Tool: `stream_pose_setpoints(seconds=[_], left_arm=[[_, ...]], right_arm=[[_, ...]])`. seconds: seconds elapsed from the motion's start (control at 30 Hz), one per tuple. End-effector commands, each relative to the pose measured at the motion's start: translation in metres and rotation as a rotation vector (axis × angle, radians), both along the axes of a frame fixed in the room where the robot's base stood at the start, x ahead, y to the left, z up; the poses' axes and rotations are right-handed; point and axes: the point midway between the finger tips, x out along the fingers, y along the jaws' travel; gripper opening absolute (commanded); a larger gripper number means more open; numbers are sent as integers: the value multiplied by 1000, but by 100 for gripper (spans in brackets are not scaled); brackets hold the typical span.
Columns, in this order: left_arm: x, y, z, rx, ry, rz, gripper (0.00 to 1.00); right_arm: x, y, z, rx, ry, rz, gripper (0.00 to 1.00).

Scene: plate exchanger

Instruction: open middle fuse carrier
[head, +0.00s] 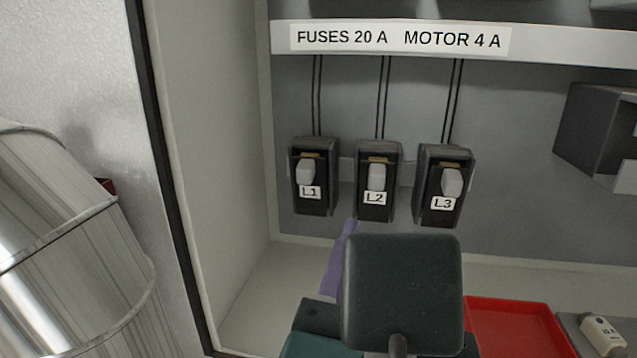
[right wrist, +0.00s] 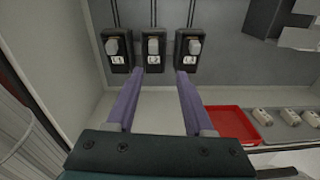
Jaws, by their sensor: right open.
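Three black fuse carriers with pale grey handles hang in a row on the grey back panel, labelled L1 (head: 312,178), L2 (head: 376,182) and L3 (head: 444,186). All three look alike, with handles upright. The middle one, L2, also shows in the right wrist view (right wrist: 153,50), with L1 (right wrist: 117,50) to its left and L3 (right wrist: 189,50) to its right. My right gripper (right wrist: 158,75) is open and empty, its purple fingers pointing up toward the panel around L2's lower part. In the head view one finger (head: 343,255) shows below L2; the other is hidden. My left gripper is not in view.
A red tray (head: 515,325) lies lower right on the cabinet floor. Beside it a grey strip holds pale fuses (head: 603,333). A dark box (head: 597,130) juts from the panel at right. A cabinet wall (head: 210,150) and a shiny metal cylinder (head: 65,250) stand at left.

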Motion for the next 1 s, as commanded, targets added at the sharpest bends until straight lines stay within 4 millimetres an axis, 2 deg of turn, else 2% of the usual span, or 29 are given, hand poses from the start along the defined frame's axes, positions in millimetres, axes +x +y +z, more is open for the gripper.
stream_pose_setpoints(seconds=[0.07,0.17,0.5,0.6,0.77,1.0], left_arm=[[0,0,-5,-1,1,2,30],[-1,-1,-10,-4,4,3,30],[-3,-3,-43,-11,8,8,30],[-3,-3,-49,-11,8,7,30],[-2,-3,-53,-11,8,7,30],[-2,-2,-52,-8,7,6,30]], right_arm=[[3,5,4,-77,-35,22,52],[12,5,5,-99,-42,26,52],[73,-8,3,-92,-41,23,52],[86,-11,3,-92,-39,23,52],[97,-13,6,-90,-37,24,52],[98,-13,7,-90,-35,24,52]])
